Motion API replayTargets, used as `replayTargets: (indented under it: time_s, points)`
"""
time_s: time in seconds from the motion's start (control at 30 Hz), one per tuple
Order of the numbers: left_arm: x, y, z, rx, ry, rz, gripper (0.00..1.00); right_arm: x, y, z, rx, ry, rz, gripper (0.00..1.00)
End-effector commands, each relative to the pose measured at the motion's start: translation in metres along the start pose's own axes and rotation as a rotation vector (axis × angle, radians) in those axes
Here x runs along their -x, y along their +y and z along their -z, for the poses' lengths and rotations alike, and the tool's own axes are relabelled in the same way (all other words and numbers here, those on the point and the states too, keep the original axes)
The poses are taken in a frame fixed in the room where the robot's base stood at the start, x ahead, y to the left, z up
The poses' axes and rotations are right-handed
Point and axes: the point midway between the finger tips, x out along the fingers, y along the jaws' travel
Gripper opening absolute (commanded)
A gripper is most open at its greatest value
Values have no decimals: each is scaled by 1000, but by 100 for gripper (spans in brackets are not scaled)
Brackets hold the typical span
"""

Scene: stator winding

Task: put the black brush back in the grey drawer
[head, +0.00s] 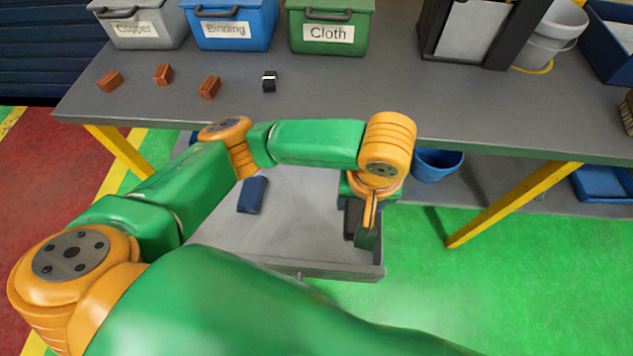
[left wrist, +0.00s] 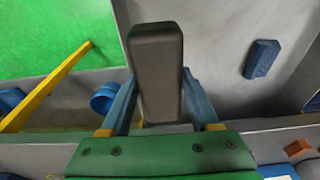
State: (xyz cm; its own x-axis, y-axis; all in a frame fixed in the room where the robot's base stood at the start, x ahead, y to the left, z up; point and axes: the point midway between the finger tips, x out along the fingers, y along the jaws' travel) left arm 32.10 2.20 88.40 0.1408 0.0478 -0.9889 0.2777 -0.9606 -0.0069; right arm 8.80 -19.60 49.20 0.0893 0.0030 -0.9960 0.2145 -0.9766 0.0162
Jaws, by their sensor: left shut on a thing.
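The black brush (head: 352,218) is a dark, rounded block held upright between the fingers of my left gripper (head: 366,222). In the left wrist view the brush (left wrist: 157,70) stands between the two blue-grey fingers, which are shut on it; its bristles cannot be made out. The grey drawer (head: 310,268) is pulled out below the bench. The brush is over the right end of the drawer, near its right wall; I cannot tell whether it touches the floor. My right gripper is not in view.
A blue block (head: 252,195) lies in the drawer, left of the brush. The grey bench top (head: 330,110) overhangs the drawer's back. A blue bucket (head: 437,164) stands to the right on the lower shelf. The drawer's middle is bare.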

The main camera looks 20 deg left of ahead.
Motion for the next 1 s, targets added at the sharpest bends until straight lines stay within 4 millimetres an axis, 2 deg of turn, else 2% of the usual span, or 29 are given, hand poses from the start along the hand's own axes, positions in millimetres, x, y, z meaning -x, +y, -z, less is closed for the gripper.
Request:
replayTargets:
  time_s: [0.03,0.1,0.2,0.37,0.43,0.53,0.6,0.93,0.97,1.0]
  points:
    - [-16,-14,8,9,-3,4,10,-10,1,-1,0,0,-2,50]
    - [-32,-31,20,7,-3,5,10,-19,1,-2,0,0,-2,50]
    - [-54,-46,29,5,-2,6,10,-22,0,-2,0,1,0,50]
    - [-74,-57,37,1,-1,2,10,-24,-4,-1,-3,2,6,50]
    - [-88,-65,40,1,-1,5,10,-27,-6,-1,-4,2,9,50]
    - [-106,-63,37,-2,0,3,10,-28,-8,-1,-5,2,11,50]
    - [-111,-63,36,-3,1,2,10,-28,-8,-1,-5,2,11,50]
    - [-114,-62,35,-2,0,0,10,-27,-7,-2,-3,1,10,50]
    - [-114,-62,35,-2,0,0,70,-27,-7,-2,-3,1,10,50]
    - [-114,-62,35,-2,0,0,81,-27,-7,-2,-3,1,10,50]
